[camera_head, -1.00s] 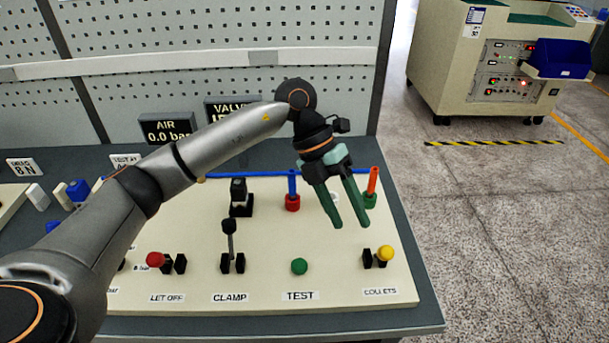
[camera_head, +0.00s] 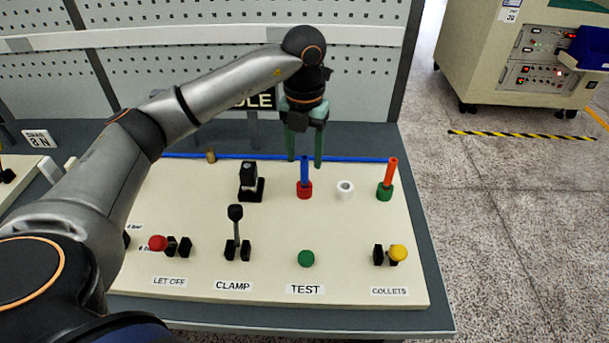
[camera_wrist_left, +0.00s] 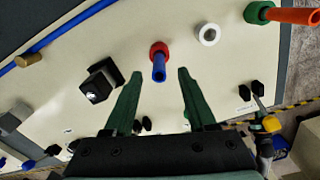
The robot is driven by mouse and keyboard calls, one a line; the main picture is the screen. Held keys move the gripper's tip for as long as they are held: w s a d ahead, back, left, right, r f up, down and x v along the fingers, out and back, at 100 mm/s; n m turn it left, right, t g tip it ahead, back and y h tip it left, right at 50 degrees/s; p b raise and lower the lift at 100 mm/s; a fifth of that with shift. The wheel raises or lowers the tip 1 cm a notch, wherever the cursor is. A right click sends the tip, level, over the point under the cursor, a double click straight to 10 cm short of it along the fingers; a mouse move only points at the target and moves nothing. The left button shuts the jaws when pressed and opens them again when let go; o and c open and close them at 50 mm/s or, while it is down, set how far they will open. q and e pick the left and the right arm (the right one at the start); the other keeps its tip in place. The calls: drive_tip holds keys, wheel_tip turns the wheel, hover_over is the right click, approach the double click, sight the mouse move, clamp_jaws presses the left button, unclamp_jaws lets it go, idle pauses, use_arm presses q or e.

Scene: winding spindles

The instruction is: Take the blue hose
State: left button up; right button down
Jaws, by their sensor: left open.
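A short blue hose (camera_head: 304,172) stands upright in a red collar (camera_head: 304,190) on the cream panel. In the left wrist view the blue hose (camera_wrist_left: 158,68) points toward the camera, its end showing between the fingertips. My left gripper (camera_head: 305,163) is open and points down over it, one finger on each side. The left wrist view shows the green fingers (camera_wrist_left: 159,76) apart, with no clear contact on the hose. My right gripper is not in view.
An orange hose in a green collar (camera_head: 385,193) and an empty white collar (camera_head: 345,189) stand to the right. A long blue line (camera_head: 230,157) runs along the panel's back. A black lever (camera_head: 236,225) and green button (camera_head: 306,258) are in front.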

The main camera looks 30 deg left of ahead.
sight(304, 170)
use_arm(q)
wheel_tip(304, 170, down, 5)
drive_tip(key=shift+w+a+f+p, duration=0.1)
drive_tip(key=shift+w+p, duration=0.05)
drive_tip(key=shift+p, duration=0.15)
drive_tip(key=shift+c, duration=0.3)
clamp_jaws()
